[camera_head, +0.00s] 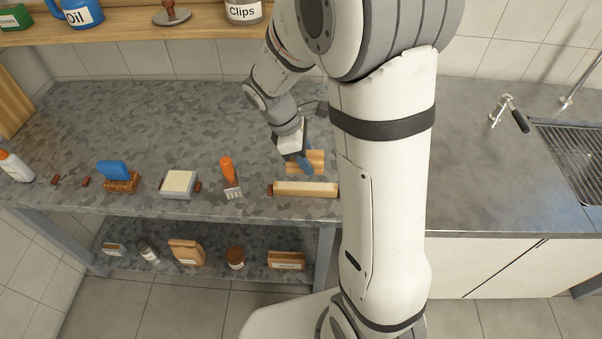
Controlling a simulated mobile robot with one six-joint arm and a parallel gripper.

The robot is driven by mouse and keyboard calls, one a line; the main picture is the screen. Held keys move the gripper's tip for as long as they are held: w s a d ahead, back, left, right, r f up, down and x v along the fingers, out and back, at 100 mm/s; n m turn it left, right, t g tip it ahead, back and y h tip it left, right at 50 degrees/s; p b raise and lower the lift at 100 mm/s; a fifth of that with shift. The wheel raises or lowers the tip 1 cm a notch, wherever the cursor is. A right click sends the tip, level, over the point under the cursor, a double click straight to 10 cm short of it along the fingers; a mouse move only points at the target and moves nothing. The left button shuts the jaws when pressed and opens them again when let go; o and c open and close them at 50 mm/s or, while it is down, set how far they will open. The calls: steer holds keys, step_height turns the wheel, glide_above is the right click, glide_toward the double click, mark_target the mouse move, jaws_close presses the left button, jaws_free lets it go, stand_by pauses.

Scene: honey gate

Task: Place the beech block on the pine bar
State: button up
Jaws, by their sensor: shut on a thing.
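The pine bar (306,189) is a long pale wooden bar lying near the front edge of the speckled worktop, left of my arm. My gripper (306,168) is just behind the bar, pointing down, with blue fingers. It is shut on a light brown wooden block, which I take to be the beech block (318,158). The fingers cover part of the block, and I cannot tell whether it touches the worktop. In the picture the block shows just behind the bar, not on top of it.
Left along the worktop (140,125) are an orange-handled tool (228,176), a pale-topped box (178,183), a blue-handled brush (116,177) and a white bottle (15,167). A small red-brown piece (270,190) sits at the bar's left end. The worktop behind is clear.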

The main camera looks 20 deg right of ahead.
steer(key=shift+f, duration=3.5)
steer(key=shift+s, duration=0.1)
steer(key=shift+f, duration=0.2)
steer(key=o, duration=1)
steer(key=shift+r, duration=0.1)
